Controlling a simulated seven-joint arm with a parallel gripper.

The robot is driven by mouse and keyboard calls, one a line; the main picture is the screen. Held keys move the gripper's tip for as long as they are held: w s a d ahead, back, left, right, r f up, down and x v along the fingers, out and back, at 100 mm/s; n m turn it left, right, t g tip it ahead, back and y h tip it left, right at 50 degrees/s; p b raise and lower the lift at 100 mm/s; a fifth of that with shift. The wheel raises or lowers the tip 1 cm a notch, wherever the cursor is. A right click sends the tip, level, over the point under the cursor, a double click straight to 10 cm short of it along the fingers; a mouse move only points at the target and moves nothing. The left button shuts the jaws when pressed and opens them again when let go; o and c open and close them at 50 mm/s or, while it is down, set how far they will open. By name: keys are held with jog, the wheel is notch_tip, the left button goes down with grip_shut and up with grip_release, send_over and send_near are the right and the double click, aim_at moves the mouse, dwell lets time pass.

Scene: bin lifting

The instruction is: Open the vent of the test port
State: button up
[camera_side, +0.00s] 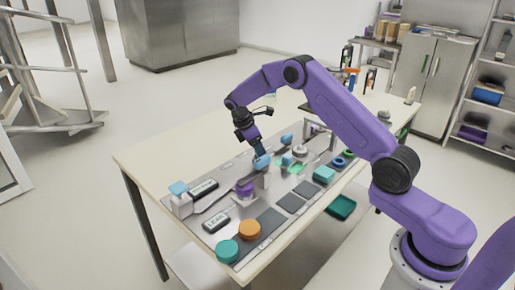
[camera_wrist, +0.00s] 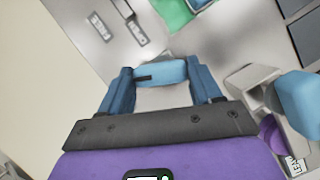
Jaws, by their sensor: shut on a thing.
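The test port station is a grey panel (camera_side: 278,215) on the table, with several small fixtures on it. My gripper (camera_side: 260,156) is low over the middle of the panel. In the wrist view its two blue fingers (camera_wrist: 162,82) are at either end of a light blue handle (camera_wrist: 160,73) with a dark mark, and are shut on it. The same light blue handle (camera_side: 262,162) shows in the side view just under the fingertips. Whether this handle is the vent cannot be told from any label. What lies under it is mostly hidden.
A purple round part (camera_side: 244,187) on a grey block stands beside my gripper. Another light blue knob (camera_side: 179,187) stands on a white block at the left. Teal (camera_side: 227,250) and orange (camera_side: 250,229) discs sit at the front. The table's far left is bare.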

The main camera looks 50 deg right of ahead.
jog(key=m+g, duration=0.1)
jog(key=m, duration=0.2)
jog(key=m+g+y, duration=0.1)
jog(key=m, duration=0.2)
jog(key=shift+w+d+m+y, duration=0.1)
jog(key=shift+d+m+y, duration=0.1)
jog(key=shift+m+y, duration=0.1)
jog(key=m+y, duration=0.1)
jog(key=m, duration=0.2)
jog(key=m+y, duration=0.1)
jog(key=m, duration=0.2)
jog(key=shift+d+g, duration=0.15)
jog(key=shift+g, duration=0.25)
jog(key=shift+m, duration=0.3)
jog(key=o, duration=1.1)
jog(key=shift+c, duration=0.2)
jog(key=shift+w+r, duration=0.2)
jog(key=shift+r, duration=0.3)
jog(key=r, duration=0.7)
jog(key=shift+w+r, duration=0.25)
jog(key=shift+w, duration=0.1)
jog(key=shift+r, duration=0.65)
